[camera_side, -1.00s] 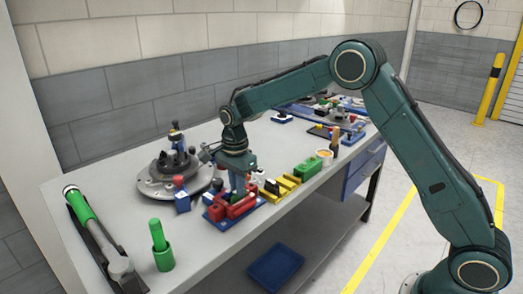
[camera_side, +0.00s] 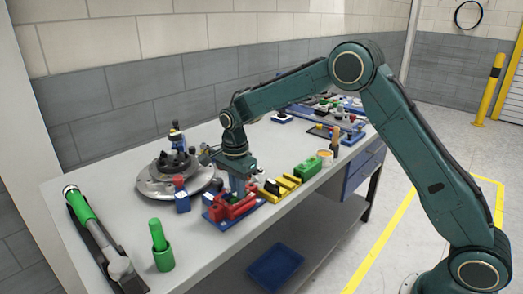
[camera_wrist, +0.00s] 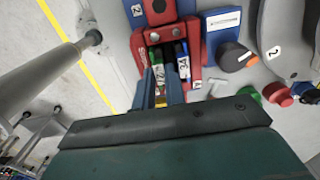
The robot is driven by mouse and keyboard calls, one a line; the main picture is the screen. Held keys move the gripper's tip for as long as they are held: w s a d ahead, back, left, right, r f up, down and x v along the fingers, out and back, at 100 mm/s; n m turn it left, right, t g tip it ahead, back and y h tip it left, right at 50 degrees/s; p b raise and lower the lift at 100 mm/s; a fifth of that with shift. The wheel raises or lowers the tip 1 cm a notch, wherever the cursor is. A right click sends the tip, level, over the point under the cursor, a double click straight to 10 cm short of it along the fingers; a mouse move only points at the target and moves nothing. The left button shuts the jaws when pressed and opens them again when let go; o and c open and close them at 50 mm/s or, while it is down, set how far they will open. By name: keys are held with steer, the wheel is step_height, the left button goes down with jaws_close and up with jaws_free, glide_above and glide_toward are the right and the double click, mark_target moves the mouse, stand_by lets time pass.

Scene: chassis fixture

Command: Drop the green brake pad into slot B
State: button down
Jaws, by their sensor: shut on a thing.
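My gripper (camera_side: 238,188) points down over the red and blue fixture (camera_side: 231,210) at the bench's front edge. It also shows in the wrist view (camera_wrist: 168,82), where its fingers reach into the red frame (camera_wrist: 192,35). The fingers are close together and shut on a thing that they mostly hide. A green edge (camera_wrist: 150,55), likely the green brake pad, shows by the fingertips. White labels show there, but I cannot read which slot is B, nor tell how deep the pad sits.
A round metal disc (camera_side: 150,185) with upright parts stands behind left. A blue block (camera_side: 182,203) stands just left of the fixture, and yellow blocks (camera_side: 283,188) stand right. A green cylinder in a cup (camera_side: 163,258) is front left. Bench between them is bare.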

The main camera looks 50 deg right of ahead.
steer(key=shift+f, duration=0.25)
stand_by(0.7)
steer(key=c, duration=1.8)
jaws_free()
steer(key=shift+r, duration=0.25)
steer(key=shift+r, duration=1.25)
steer(key=o, duration=0.5)
steer(key=shift+o, duration=0.2)
steer(key=shift+r, duration=0.15)
